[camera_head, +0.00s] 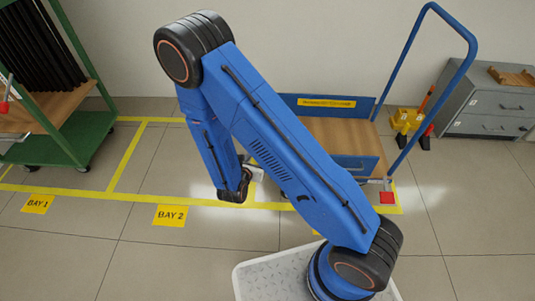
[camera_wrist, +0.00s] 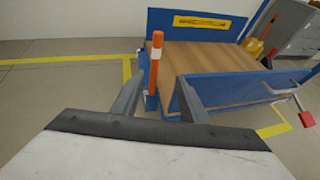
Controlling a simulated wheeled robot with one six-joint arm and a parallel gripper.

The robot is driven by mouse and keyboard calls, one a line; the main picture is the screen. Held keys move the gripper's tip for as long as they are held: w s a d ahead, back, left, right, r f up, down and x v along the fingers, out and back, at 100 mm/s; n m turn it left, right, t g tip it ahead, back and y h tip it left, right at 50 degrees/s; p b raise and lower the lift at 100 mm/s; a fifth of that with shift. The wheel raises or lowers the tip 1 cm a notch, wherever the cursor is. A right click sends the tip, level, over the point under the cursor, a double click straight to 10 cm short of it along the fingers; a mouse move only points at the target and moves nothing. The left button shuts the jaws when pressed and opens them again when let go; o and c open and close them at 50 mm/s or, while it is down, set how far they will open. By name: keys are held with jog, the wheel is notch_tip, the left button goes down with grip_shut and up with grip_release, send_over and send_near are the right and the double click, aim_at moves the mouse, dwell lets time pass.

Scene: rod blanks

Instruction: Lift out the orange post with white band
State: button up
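The orange post with a white band (camera_wrist: 156,62) stands upright at the near left corner of a cart with a wooden deck (camera_wrist: 200,68) and blue end panels. My gripper (camera_wrist: 160,84) is open in the wrist view, with one finger on each side of the post in the picture. The post's lower end shows between the fingers, and I see no contact. How deep the post sits in its corner is unclear. In the head view the cart's deck (camera_head: 340,140) is visible, but my arm hides the post and most of my gripper.
The cart has a tall blue push handle (camera_head: 468,60) and a red pedal (camera_head: 387,197) at its near right corner. A grey cabinet (camera_head: 485,105) and yellow holder (camera_head: 408,120) stand right. A green rack (camera_head: 85,135) stands left. Floor around the BAY 2 sign (camera_head: 170,215) is clear.

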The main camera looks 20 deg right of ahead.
jog(key=a+f+x, duration=0.1)
jog(key=x, duration=1.6)
jog(key=shift+w, duration=0.35)
jog(key=c, duration=0.9)
